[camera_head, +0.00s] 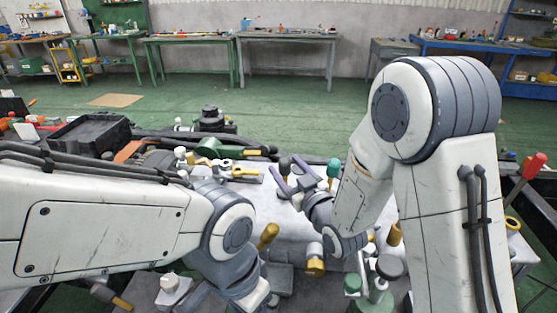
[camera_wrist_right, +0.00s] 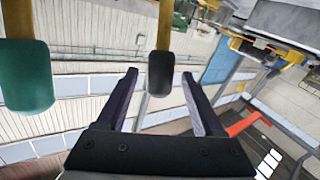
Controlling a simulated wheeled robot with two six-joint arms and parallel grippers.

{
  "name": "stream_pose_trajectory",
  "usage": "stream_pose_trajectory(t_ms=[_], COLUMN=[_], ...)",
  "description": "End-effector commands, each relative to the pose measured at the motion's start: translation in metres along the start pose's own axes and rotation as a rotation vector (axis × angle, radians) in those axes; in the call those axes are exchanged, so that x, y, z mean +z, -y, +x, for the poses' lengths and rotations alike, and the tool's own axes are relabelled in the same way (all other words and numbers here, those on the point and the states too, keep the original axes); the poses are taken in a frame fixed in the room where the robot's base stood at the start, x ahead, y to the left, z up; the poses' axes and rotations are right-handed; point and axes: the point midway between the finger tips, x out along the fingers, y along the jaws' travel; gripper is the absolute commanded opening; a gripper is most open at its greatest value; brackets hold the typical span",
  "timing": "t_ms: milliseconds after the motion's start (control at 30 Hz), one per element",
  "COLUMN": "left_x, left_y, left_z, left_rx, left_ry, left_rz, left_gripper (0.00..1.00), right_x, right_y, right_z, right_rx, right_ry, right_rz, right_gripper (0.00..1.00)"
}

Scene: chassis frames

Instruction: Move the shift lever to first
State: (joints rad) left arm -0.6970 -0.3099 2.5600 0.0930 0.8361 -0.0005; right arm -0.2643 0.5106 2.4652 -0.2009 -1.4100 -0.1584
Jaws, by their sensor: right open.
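A lever with a dark rounded knob (camera_head: 284,163) stands on the chassis in the middle of the head view. In the right wrist view its black knob (camera_wrist_right: 160,74) sits on a yellow stem, between my fingertips with gaps on both sides. I take this for the shift lever, but no label shows. My right gripper (camera_head: 283,162) is open, its purple fingers on either side of the knob; they also show in the right wrist view (camera_wrist_right: 160,74). The left arm reaches in from the left, and its gripper is not visible. The gear markings cannot be seen.
A green-knobbed lever (camera_head: 333,168) stands right of the right gripper; its knob (camera_wrist_right: 25,76) shows at left in the wrist view. Yellow-ended parts and a green-based part (camera_head: 378,290) crowd the near chassis. A black bin (camera_head: 90,135) is at left. Workbenches stand far behind.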

Motion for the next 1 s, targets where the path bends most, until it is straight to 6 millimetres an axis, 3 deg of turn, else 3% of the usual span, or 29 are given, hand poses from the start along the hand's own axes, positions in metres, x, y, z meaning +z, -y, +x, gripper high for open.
stream_pose_trajectory(t_ms=[300, 667, 833, 867, 1000], left_x=[-0.001, -0.001, -0.001, -0.001, -0.001], left_y=[-0.001, -0.001, -0.001, -0.001, -0.001], left_z=[-0.012, -0.012, -0.012, -0.012, -0.012], left_rx=[0.000, 0.000, 0.000, 0.000, 0.000], left_ry=[0.000, 0.000, 0.000, 0.000, 0.000], left_rz=[0.000, 0.000, 0.000, 0.000, 0.000], left_gripper=[0.50, 0.50, 0.50, 0.50, 0.50], right_x=[-0.001, 0.000, 0.000, 0.000, 0.000], right_y=[0.000, 0.000, 0.000, 0.000, 0.000], right_z=[0.043, 0.049, 0.049, 0.049, 0.049], right_rx=[-0.001, 0.000, 0.000, -0.001, -0.001], right_ry=[0.002, 0.002, 0.002, 0.002, 0.002], right_rz=[0.001, 0.000, 0.000, 0.000, 0.000], right_gripper=[0.69, 0.69, 0.04, 0.00, 0.00])
